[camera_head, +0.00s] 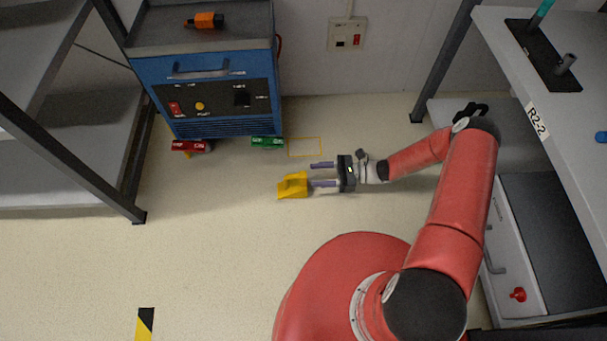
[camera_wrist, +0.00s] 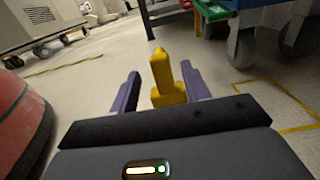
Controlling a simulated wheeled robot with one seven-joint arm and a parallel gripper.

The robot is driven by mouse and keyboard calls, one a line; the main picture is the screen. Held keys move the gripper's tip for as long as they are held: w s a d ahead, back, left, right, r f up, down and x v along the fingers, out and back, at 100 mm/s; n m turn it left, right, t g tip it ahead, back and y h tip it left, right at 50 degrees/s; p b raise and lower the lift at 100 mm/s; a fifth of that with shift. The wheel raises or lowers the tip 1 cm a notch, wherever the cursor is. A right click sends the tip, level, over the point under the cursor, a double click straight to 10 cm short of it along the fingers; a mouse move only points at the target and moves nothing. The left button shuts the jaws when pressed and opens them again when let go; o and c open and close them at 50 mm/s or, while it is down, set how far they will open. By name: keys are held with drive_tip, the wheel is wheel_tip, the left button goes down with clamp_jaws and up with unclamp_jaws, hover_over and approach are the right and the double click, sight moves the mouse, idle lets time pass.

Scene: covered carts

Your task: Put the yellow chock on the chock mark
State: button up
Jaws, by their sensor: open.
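The yellow chock (camera_head: 292,187) lies on the floor in front of the blue cart, left of my gripper (camera_head: 312,174). My gripper is open and low, with its fingers pointing left at the chock. In the wrist view the chock (camera_wrist: 166,80) shows between the two purple fingers (camera_wrist: 160,90), with a gap visible on each side. I cannot tell how far it reaches in between them. The chock mark, a yellow outlined rectangle (camera_head: 305,147) on the floor, is empty. It lies above and slightly right of the chock in the head view.
The blue cart (camera_head: 208,100) stands against the wall, with a red block (camera_head: 190,146) and a green block (camera_head: 267,142) at its front bottom edge. An orange tool (camera_head: 204,20) lies on its top. Shelving stands at left, a grey bench (camera_head: 560,110) at right. The floor left of the chock is clear.

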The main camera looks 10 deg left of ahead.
drive_tip(key=v, duration=0.5)
